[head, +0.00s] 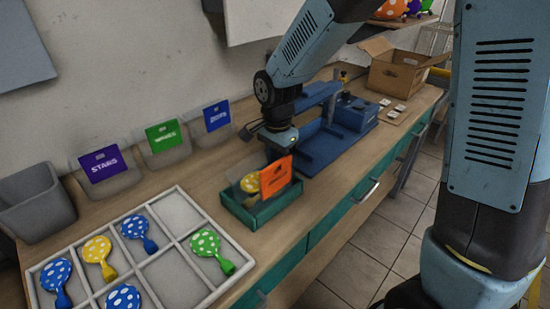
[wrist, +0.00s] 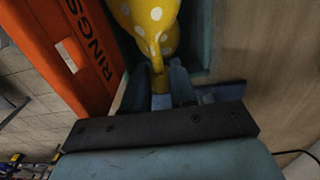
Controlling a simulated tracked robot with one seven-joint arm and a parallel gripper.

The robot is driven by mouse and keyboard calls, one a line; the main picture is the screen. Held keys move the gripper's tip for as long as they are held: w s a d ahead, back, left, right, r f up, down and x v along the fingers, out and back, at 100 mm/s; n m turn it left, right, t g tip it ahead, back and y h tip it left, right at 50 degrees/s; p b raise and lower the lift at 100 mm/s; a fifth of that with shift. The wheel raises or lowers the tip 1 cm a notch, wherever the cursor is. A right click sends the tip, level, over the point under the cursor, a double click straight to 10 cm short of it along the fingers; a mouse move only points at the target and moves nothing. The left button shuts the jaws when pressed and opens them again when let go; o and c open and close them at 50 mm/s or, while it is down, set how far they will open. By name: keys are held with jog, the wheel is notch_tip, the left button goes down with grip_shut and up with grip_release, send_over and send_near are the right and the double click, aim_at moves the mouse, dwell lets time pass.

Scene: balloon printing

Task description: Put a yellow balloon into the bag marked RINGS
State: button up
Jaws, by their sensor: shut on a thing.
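The bag marked RINGS has an orange header card (head: 275,177) and stands in a green holder (head: 262,216) on the bench. In the wrist view its orange card (wrist: 75,50) with the word RINGS is at the left. My gripper (wrist: 168,88) is shut on the neck of a yellow balloon (wrist: 150,20) with white dots. In the head view the yellow balloon (head: 249,183) shows through the clear bag, behind the card; my gripper is mostly hidden there. I cannot tell how deep the balloon sits in the bag.
A white tray (head: 183,267) holds blue, green and yellow dotted balloons (head: 98,250) at front left. Purple STARS (head: 103,163), green (head: 164,136) and blue (head: 217,115) bags stand along the wall. A blue press (head: 320,140) and cardboard box (head: 394,75) are farther back.

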jog(key=o, duration=0.9)
jog(key=shift+r, duration=0.1)
notch_tip(320, 180, up, 13)
dwell(1.0)
